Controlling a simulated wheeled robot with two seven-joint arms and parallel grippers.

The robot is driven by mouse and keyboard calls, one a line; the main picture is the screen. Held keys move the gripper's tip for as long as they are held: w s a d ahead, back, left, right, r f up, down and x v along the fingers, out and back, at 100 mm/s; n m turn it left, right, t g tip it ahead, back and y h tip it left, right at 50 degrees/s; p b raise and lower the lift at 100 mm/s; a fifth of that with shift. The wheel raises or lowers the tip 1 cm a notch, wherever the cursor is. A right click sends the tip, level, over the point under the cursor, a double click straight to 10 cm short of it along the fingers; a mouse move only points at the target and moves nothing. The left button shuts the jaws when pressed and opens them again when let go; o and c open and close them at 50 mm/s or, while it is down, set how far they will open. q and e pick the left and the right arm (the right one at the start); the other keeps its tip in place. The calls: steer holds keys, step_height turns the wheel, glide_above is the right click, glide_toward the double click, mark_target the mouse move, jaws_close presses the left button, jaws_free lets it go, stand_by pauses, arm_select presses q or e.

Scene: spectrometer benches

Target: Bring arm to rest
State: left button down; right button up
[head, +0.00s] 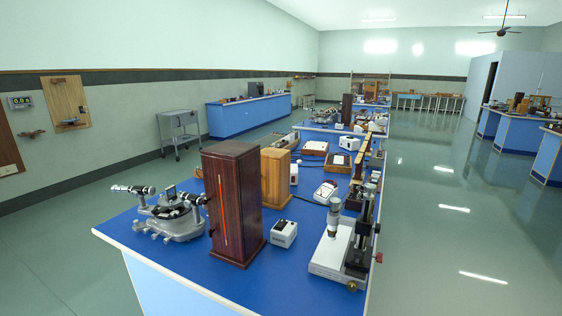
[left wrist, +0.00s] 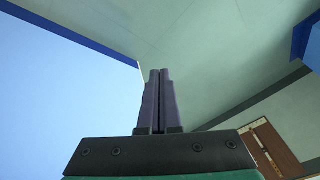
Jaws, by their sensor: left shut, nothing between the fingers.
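My left gripper (left wrist: 159,75) shows in the left wrist view. Its two dark fingers are together, shut, with nothing between them. A light blue bench side (left wrist: 60,90) with a darker blue edge fills the left of that view, and the gripper appears apart from it. Neither gripper shows in the head view, and my right gripper is in no view.
In the head view a blue-topped bench (head: 150,255) holds a spectrometer (head: 172,215), a dark wooden lamp box (head: 232,200) with a glowing slit, a white box (head: 284,233) and a microscope (head: 333,245). A trolley (head: 178,130) stands behind. The floor (head: 450,225) at right is clear.

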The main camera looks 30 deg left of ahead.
arm_select(q)
steer(key=s+d+f+m+h, duration=0.1)
steer(key=s+d+f+m, duration=0.35)
steer(key=d+f, duration=0.75)
steer(key=d+f+m+h, duration=0.1)
steer(key=d+f, duration=0.3)
steer(key=d, duration=0.6)
steer(key=d+f+m+h, duration=0.2)
steer(key=d+f+m, duration=0.2)
steer(key=d, duration=0.7)
steer(key=d+f+m+h, duration=0.1)
steer(key=d+f+m, duration=0.1)
steer(key=d, duration=0.9)
steer(key=shift+s+d+f, duration=0.25)
steer(key=shift+s+f, duration=0.05)
steer(key=shift+f, duration=0.6)
steer(key=shift+m, duration=0.25)
